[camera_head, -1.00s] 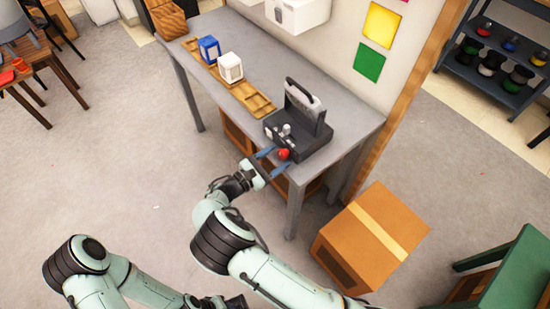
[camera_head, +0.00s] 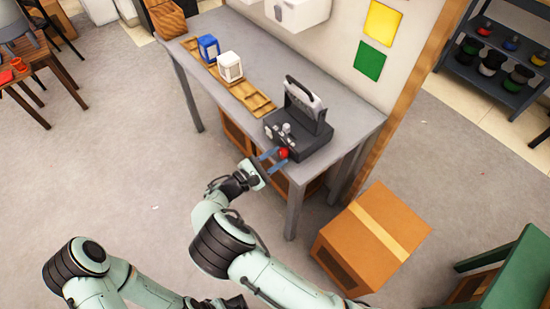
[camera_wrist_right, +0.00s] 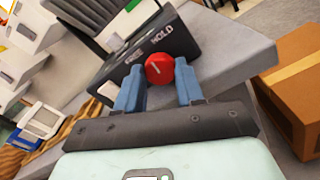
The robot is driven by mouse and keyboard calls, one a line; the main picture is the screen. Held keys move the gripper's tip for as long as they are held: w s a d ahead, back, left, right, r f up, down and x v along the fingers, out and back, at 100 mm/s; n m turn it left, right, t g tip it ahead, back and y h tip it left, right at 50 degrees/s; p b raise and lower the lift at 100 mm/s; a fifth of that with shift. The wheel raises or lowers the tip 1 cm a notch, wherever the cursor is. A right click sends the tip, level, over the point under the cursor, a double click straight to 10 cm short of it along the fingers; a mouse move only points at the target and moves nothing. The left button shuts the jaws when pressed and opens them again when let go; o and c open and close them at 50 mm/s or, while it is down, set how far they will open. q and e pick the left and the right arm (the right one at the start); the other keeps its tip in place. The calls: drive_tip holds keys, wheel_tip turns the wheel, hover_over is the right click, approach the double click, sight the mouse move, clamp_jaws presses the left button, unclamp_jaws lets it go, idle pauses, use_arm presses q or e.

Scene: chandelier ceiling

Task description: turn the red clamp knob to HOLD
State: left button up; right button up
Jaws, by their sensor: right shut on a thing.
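The red clamp knob (camera_head: 283,153) sits on the front of a dark grey clamp device (camera_head: 312,142) near the table's front edge. In the right wrist view the red knob (camera_wrist_right: 159,69) shows a short white line on its face. The labels FREE and HOLD are on the device's face (camera_wrist_right: 185,42) behind it, HOLD to the right. My right gripper (camera_wrist_right: 160,82) has its blue fingers shut on the knob, one on each side. Part of my left arm shows at the lower left of the head view; its fingers are not seen.
The grey table (camera_head: 262,68) carries a wooden rack (camera_head: 250,97) with a blue box (camera_head: 208,48) and a white box (camera_head: 230,67). A cardboard box (camera_head: 355,250) stands on the floor right of the table. Open floor lies left of the table.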

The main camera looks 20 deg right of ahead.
drive_tip(key=o, duration=1)
drive_tip(key=shift+o, duration=0.2)
